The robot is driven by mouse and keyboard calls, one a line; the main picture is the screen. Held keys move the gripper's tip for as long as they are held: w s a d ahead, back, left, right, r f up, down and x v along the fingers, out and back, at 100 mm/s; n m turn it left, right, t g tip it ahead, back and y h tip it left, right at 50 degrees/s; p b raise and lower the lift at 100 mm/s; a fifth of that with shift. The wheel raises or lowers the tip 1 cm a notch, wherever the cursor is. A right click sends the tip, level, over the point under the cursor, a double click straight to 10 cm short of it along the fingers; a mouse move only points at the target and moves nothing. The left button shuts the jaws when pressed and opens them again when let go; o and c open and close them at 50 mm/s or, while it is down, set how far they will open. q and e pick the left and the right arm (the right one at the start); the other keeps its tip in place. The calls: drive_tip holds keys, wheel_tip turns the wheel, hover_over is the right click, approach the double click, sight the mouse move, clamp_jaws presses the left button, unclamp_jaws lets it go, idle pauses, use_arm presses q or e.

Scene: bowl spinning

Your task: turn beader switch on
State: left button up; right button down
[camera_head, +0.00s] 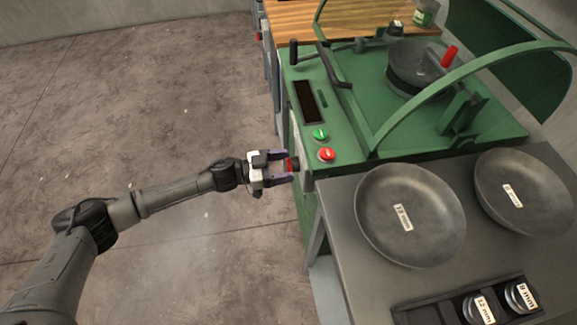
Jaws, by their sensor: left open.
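The green beader machine (345,139) stands at the upper right, with a green button (320,134) and a red button (327,155) on its top panel. A small red part (292,164), which looks like the switch, shows at the machine's front side. My left gripper (285,167) is open at that side, its two purple-tipped fingers on either side of the red part. I cannot tell whether the fingers touch it. The switch's position is hidden by the fingers. My right gripper is not in view.
A grey table (337,217) on the right holds a metal bowl (411,243), another bowl (525,224) and a tray (409,312) of labelled dies. A wooden worktop (290,17) lies behind the machine. The floor (150,120) at left is clear.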

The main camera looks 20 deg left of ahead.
use_arm(q)
drive_tip(key=shift+w+d, duration=0.45)
drive_tip(key=shift+d, duration=0.15)
drive_tip(key=shift+c, duration=0.3)
drive_tip(key=c, duration=0.8)
